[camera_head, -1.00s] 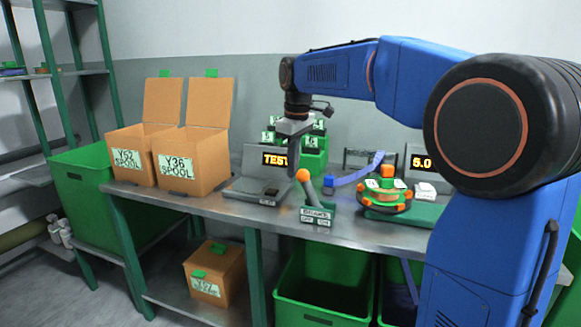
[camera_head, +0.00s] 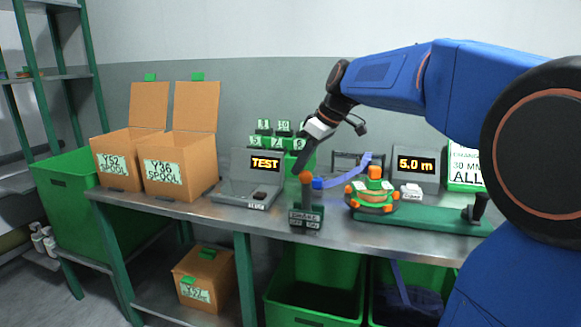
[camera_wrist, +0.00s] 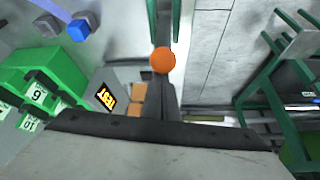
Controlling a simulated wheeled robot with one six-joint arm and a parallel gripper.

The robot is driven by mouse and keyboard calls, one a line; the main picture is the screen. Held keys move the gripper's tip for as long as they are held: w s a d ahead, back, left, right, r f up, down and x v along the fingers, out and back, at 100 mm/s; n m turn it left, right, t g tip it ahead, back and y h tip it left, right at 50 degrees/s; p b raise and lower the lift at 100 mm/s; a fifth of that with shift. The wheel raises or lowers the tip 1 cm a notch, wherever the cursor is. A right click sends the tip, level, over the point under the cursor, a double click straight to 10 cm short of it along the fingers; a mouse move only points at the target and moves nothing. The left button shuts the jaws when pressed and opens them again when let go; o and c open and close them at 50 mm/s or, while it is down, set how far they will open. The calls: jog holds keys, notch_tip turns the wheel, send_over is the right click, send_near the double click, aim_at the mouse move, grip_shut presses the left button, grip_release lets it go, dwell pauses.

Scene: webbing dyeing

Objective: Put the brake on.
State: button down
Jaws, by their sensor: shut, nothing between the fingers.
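The brake lever has an orange knob (camera_head: 306,177) on a dark stalk. It rises from a small green base (camera_head: 306,222) labelled BRAKE, OFF and ON, at the table's front edge. The lever looks close to upright in the head view. My gripper (camera_head: 300,167) is shut and empty, angled down with its tips right beside the top of the knob. In the wrist view the knob (camera_wrist: 163,60) shows at the end of my fingers (camera_wrist: 163,92). I cannot tell whether they touch.
A TEST display unit (camera_head: 248,180) stands left of the brake. A green winder with orange knobs (camera_head: 373,192) and a 5.0 m display (camera_head: 415,166) stand right. Spool boxes (camera_head: 178,170) sit at the left. Green bins (camera_head: 315,290) are under the steel table (camera_head: 225,217).

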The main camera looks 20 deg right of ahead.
jog(key=s+d+f+t+y, duration=0.1)
jog(key=s+d+y, duration=0.1)
jog(key=s+d, duration=0.2)
jog(key=shift+s+d+t, duration=0.25)
jog(key=shift+d+t, duration=0.05)
jog(key=shift+d, duration=0.7)
jog(key=shift+d+f, duration=0.1)
jog(key=shift+f, duration=0.1)
jog(key=shift+w+a+r, duration=1.15)
jog(key=shift+w+r, duration=0.2)
jog(key=shift+r, duration=0.3)
jog(key=s+d+f+v, duration=0.1)
jog(key=v, duration=0.8)
jog(key=shift+d, duration=0.3)
jog(key=shift+s+f, duration=0.1)
